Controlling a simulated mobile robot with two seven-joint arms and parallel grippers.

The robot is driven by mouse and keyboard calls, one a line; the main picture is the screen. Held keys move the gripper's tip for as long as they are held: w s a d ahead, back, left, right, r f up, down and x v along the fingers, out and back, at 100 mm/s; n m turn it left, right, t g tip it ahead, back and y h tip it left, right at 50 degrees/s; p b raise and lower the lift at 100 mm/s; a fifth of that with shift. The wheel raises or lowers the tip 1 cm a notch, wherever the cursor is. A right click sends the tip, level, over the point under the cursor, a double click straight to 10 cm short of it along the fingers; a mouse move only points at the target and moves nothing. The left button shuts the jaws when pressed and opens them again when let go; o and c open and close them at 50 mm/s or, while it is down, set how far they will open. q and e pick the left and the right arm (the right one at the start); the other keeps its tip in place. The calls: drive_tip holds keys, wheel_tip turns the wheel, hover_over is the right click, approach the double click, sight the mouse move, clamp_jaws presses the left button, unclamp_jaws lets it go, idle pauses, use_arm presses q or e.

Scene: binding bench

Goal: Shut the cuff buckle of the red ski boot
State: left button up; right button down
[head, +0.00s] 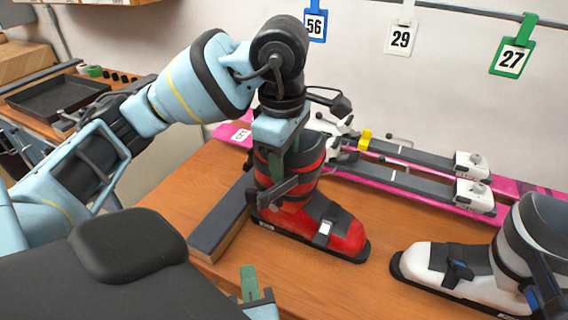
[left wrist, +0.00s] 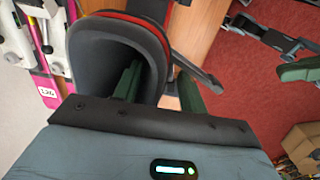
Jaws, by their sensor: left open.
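The red ski boot (head: 340,236) stands on the wooden bench, toe to the right, its black-lined cuff opening upward. Its dark cuff buckle lever (head: 277,192) sticks out from the cuff's near side. The lever also shows in the left wrist view (left wrist: 198,70), angled away from the boot. My right gripper (head: 252,284) shows only partly at the bottom edge.
A white and grey boot (head: 432,262) stands at the right. Pink skis with bindings (head: 398,176) lie behind the red boot. A dark-topped block (head: 220,222) lies close to its left. Numbered tags (head: 401,38) hang on the wall. Bare bench (head: 300,285) lies in front.

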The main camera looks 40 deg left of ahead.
use_arm(q)
wheel_tip(320, 180, up, 6)
drive_tip(key=shift+s+p, duration=0.15)
drive_tip(key=shift+p, duration=0.55)
use_arm(e)
wheel_tip(320, 180, up, 2)
drive_tip(key=shift+r, duration=0.25)
use_arm(q)
drive_tip(key=shift+d+f, duration=0.1)
drive_tip(key=shift+f, duration=0.05)
use_arm(e)
drive_tip(key=shift+s+d, duration=0.1)
